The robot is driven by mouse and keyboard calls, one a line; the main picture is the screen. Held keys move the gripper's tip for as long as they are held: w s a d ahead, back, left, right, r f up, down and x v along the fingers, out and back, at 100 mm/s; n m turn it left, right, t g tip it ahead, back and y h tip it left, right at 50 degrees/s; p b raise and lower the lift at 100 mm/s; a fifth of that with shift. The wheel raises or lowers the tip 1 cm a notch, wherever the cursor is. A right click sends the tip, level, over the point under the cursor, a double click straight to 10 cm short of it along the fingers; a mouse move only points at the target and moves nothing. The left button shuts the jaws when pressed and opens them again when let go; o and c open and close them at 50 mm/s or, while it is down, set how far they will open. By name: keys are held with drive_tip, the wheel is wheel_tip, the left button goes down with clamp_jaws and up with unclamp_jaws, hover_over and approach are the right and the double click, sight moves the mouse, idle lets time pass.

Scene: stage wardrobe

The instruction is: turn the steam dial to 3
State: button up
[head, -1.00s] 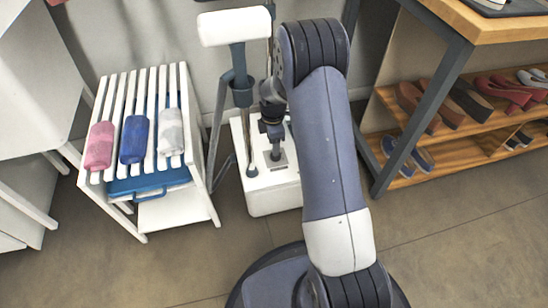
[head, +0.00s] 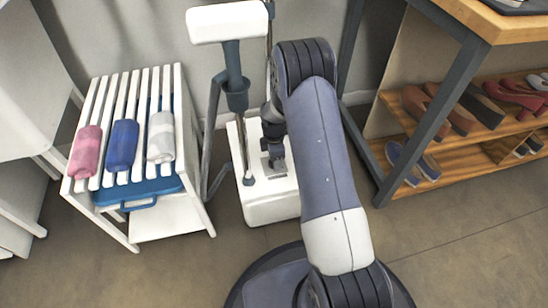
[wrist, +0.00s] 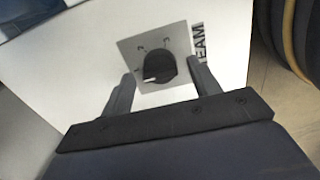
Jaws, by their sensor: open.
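The steam dial (wrist: 159,67) is a round black knob on a grey square plate (wrist: 133,45), with "TEAM" lettering visible beside it. Its white pointer mark faces left and slightly down in the wrist view. The marks around it are too small to read. The plate is on the white steamer base (head: 270,208), which stands on the floor. My gripper (wrist: 160,71) is open, with one finger on each side of the dial. I cannot tell whether the fingers touch it. In the head view my gripper (head: 274,158) is over the base top and hides the dial.
The steamer's pole and white head (head: 228,22) rise just left of my arm. A white slatted rack (head: 178,85) with pink, blue and grey rolls stands at left. A shoe shelf (head: 455,150) with a dark metal leg stands at right. Floor in front is clear.

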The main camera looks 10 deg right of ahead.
drive_tip(key=c, duration=1)
